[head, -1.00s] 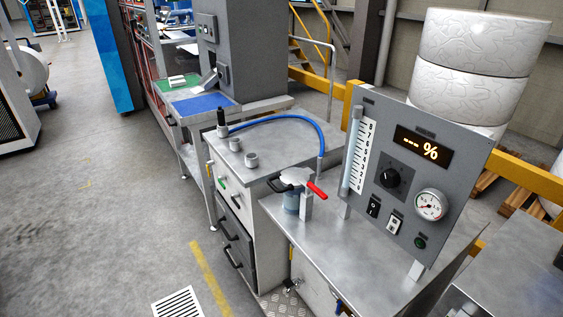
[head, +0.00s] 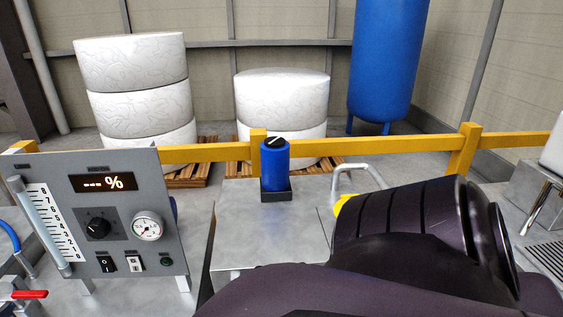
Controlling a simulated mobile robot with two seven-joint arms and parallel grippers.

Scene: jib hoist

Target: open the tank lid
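A bent metal bar handle (head: 356,170) stands up from a grey metal surface (head: 328,227) right of centre in the head view. It may belong to the tank lid; I cannot tell, because my dark arm covers most of what lies below and right of it. A small yellow part (head: 342,203) shows at the arm's edge near the handle. My arm fills the lower right of the view. Neither gripper shows, so I cannot see where they are relative to the handle.
A control panel (head: 120,220) with gauge stands at left. A blue canister (head: 275,168) in a dark holder sits on a metal table (head: 240,230). A yellow rail (head: 400,145) runs behind. Beyond it are white rolls (head: 135,90) and a large blue vessel (head: 387,60).

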